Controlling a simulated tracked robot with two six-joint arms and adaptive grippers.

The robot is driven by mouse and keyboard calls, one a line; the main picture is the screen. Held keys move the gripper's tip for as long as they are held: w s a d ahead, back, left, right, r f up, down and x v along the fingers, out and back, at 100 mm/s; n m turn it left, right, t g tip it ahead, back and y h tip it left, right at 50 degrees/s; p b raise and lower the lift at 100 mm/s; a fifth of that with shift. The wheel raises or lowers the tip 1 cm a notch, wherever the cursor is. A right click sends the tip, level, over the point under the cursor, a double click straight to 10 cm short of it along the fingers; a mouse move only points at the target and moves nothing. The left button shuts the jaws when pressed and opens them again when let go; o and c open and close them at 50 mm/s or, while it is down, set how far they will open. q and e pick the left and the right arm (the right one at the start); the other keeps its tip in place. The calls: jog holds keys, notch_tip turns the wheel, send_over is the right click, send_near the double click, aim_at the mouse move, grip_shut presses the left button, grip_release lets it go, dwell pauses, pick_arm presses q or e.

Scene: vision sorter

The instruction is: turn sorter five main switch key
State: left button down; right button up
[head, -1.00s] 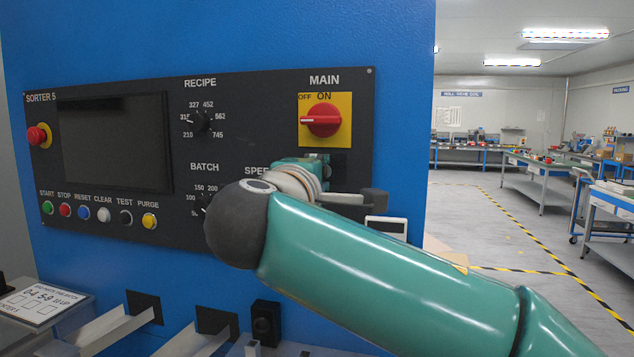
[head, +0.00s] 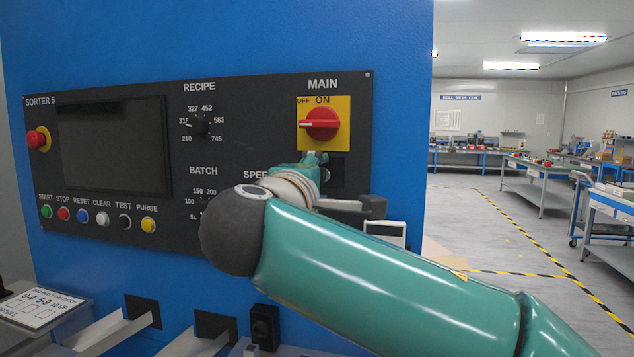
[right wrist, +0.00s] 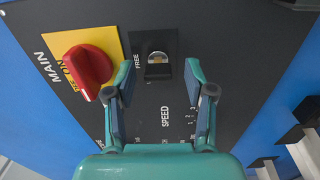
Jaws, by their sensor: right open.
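The red main switch (head: 322,123) sits on a yellow plate (head: 338,104) at the panel's upper right. Its white mark points left, on the OFF side. The switch also shows in the right wrist view (right wrist: 90,70), left of my fingers. My right gripper (right wrist: 158,72) is open and empty. Its two fingers stand either side of a small black plate marked FREE, which carries a metal lock-like part (right wrist: 157,60). In the head view the gripper (head: 313,158) is just below the yellow plate, partly hidden by my wrist. My left gripper is not in view.
The black panel (head: 222,95) carries a dark screen (head: 112,145), a recipe dial (head: 200,124), a red stop knob (head: 38,139) and a row of coloured buttons. My right forearm covers the panel's lower right. Chutes project below. An open aisle lies to the right.

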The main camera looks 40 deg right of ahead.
jog(key=v, duration=1.1)
jog(key=shift+s+a, duration=0.15)
jog(key=shift+a, duration=0.1)
jog(key=shift+f, duration=0.1)
